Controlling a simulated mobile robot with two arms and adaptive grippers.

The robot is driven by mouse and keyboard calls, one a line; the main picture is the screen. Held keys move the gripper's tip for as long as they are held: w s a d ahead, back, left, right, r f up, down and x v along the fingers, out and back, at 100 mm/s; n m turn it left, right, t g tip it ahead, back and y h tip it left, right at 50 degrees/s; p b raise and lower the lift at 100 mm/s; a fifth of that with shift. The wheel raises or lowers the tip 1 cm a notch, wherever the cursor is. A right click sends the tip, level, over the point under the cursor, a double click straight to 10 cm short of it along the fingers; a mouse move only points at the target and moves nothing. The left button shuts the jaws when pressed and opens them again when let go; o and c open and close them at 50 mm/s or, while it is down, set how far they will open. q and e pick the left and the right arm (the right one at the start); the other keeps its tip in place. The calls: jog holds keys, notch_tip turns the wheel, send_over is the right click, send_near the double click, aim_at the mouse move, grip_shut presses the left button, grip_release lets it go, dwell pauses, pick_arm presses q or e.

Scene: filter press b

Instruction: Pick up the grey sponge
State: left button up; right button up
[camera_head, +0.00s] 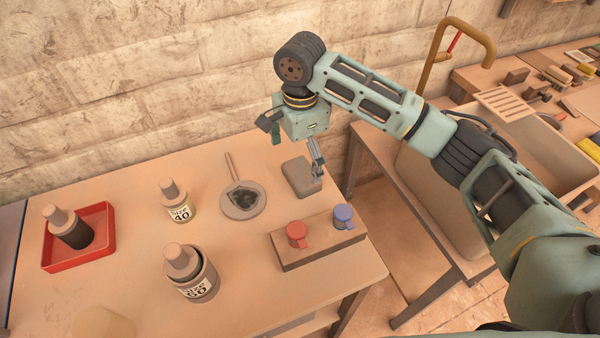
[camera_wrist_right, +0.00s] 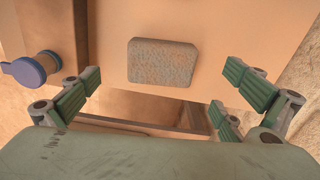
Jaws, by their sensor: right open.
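The grey sponge (camera_head: 299,176) is a rounded block lying flat on the table near its back right edge. In the right wrist view the sponge (camera_wrist_right: 162,62) lies ahead, between the two sides of my right gripper (camera_wrist_right: 158,92). My right gripper (camera_head: 296,150) is open and empty. In the head view it is above the table beside the sponge, with one finger close to the sponge's right end. I cannot tell the exact height gap. My left gripper is not in view.
A block with a red knob (camera_head: 297,233) and a blue knob (camera_head: 343,215) stands in front of the sponge. A round pan (camera_head: 242,200) lies left of it. Bottles labelled 40 (camera_head: 177,203) and 60 (camera_head: 190,274) and a red tray (camera_head: 107,228) stand further left. A sink (camera_head: 545,140) is at right.

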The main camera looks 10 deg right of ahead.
aim_at(302, 171)
jog(key=f, duration=0.3)
jog(key=shift+d+f+p, duration=0.1)
jog(key=shift+d+p, duration=0.1)
jog(key=shift+p, duration=0.2)
jog(key=shift+w+f, duration=0.2)
jog(key=shift+f, duration=1.4)
jog(key=c, duration=0.8)
jog(key=shift+c, duration=1.4)
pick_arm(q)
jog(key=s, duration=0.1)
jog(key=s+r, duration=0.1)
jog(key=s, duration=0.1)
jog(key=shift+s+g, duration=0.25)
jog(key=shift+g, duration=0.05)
